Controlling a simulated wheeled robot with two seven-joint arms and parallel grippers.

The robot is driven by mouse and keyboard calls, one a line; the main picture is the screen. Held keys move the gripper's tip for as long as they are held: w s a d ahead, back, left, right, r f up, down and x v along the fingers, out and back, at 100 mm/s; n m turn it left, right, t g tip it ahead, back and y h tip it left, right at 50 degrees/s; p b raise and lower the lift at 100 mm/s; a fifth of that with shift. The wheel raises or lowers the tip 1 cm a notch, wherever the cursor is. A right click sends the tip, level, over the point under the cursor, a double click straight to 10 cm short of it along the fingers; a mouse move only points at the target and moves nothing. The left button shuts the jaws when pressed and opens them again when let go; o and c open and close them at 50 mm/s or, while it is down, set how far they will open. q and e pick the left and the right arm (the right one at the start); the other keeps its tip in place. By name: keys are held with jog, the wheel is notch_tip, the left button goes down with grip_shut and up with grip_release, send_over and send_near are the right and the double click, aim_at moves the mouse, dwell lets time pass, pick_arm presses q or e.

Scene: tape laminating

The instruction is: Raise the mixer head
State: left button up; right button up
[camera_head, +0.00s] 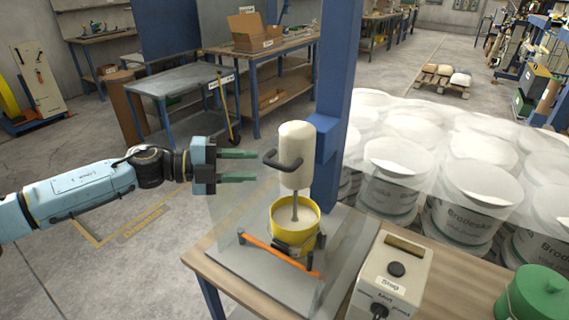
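The mixer head (297,152) is a cream cylinder with a dark handle (284,162) on its left side. It sits on a blue column (335,110), and its shaft (295,207) reaches down into a yellow bucket (306,242) on the grey base plate (262,275). My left gripper (257,166) comes in from the left with its two green fingers apart. It is empty, and its fingertips point at the handle with a small gap between. My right gripper is not in view.
A control box (394,272) with a Stop button stands right of the mixer on the wooden table (455,285). An orange bar (280,255) crosses in front of the bucket. White buckets under clear film (445,160) stand behind right. A green container (543,294) is at the right edge.

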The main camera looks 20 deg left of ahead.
aim_at(272, 166)
pick_arm(q)
jog(key=p+x, duration=0.1)
jog(key=x, duration=0.8)
jog(key=shift+r, duration=0.1)
jog(key=shift+s, duration=0.1)
grip_shut()
